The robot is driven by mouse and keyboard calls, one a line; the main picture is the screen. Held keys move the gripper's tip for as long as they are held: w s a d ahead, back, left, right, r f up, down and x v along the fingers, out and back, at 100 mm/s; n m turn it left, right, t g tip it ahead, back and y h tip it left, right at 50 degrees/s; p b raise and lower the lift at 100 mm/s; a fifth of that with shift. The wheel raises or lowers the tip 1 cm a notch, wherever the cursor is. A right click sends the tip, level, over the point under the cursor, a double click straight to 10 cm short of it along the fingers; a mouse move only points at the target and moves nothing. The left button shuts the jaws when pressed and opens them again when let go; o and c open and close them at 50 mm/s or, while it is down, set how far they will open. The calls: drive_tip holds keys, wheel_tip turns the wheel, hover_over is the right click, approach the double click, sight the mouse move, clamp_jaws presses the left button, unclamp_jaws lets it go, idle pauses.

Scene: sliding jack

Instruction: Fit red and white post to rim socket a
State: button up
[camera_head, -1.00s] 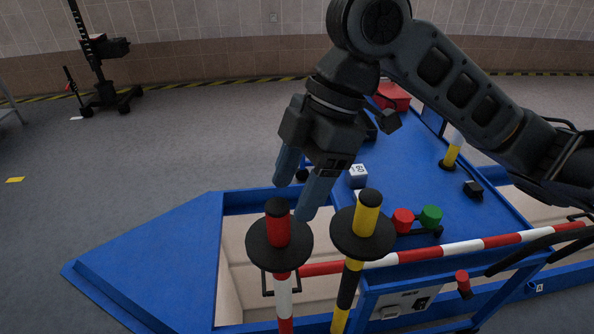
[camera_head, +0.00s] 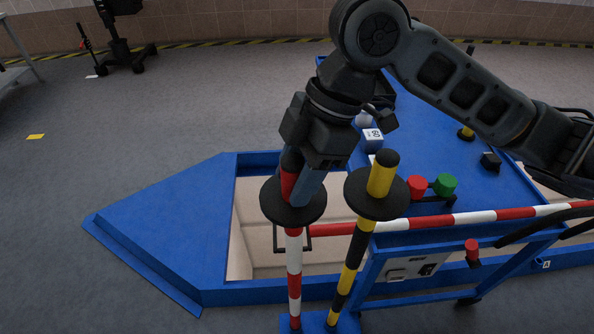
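The red and white post (camera_head: 294,265) stands upright in a blue holder at the front, with a black disc (camera_head: 270,205) below its red handle (camera_head: 288,183). My gripper (camera_head: 299,182) is down at this handle, just above the disc. One finger passes in front of the handle's right side; the other finger is mostly hidden, so I cannot tell whether they touch it. A small label A (camera_head: 546,265) shows on the blue rim at the far right; the socket opening beside it is not clear.
A yellow and black post (camera_head: 350,265) with its own disc stands close on the right. A horizontal red and white bar (camera_head: 450,220), red and green knobs (camera_head: 430,186) and a white-faced cube (camera_head: 373,138) are further right. The blue frame (camera_head: 160,225) extends left.

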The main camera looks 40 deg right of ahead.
clamp_jaws()
drive_tip(key=shift+r+p, duration=0.55)
drive_tip(key=shift+r, duration=0.25)
idle(1.1)
drive_tip(key=shift+r+p, duration=2.45)
drive_tip(key=shift+r, duration=0.75)
drive_tip(key=shift+a, duration=0.1)
